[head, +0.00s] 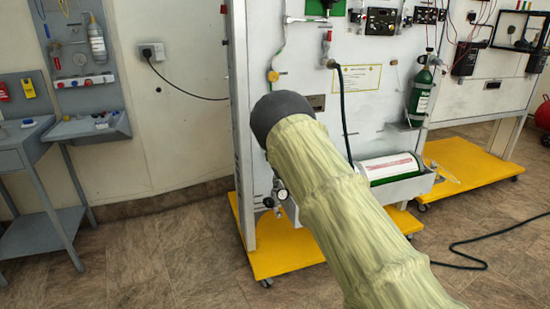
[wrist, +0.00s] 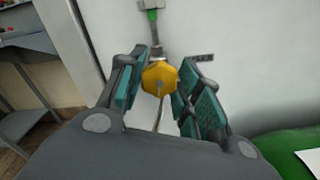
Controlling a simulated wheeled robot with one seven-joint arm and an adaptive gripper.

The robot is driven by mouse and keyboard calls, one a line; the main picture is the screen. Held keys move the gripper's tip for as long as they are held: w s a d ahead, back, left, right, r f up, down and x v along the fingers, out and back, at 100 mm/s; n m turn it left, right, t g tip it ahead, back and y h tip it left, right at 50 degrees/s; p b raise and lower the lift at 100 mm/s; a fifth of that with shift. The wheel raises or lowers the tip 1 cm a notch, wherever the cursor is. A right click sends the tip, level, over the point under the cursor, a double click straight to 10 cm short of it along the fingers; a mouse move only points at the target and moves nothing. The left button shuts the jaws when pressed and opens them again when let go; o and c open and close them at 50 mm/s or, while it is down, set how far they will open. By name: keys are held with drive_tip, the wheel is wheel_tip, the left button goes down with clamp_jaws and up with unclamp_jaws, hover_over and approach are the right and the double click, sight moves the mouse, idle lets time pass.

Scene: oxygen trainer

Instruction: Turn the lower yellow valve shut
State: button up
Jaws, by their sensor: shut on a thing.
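A yellow faceted valve knob (wrist: 160,77) sits on a thin pipe against the white panel in the wrist view. My gripper (wrist: 159,86) has its two teal-padded fingers on either side of the knob and is shut on it. The knob faces the camera, and its turn angle is hard to read. In the head view my sleeved arm hides the gripper and the held knob. Another yellow valve (head: 273,76) shows higher on the panel, clear of my arm.
A green cylinder with a white label (head: 388,171) lies in a tray right of my arm. A green bottle (head: 420,94) stands against the panel. The yellow base (head: 285,258) reaches out over the floor. A grey bench (head: 22,140) stands left, with open floor between.

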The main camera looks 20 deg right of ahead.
drive_tip(key=shift+m, duration=2.9)
drive_tip(key=o, duration=1)
drive_tip(key=shift+o, duration=0.2)
drive_tip(key=shift+s, duration=0.1)
drive_tip(key=s, duration=1.1)
drive_tip(key=shift+s+d, duration=0.25)
drive_tip(key=shift+s, duration=0.15)
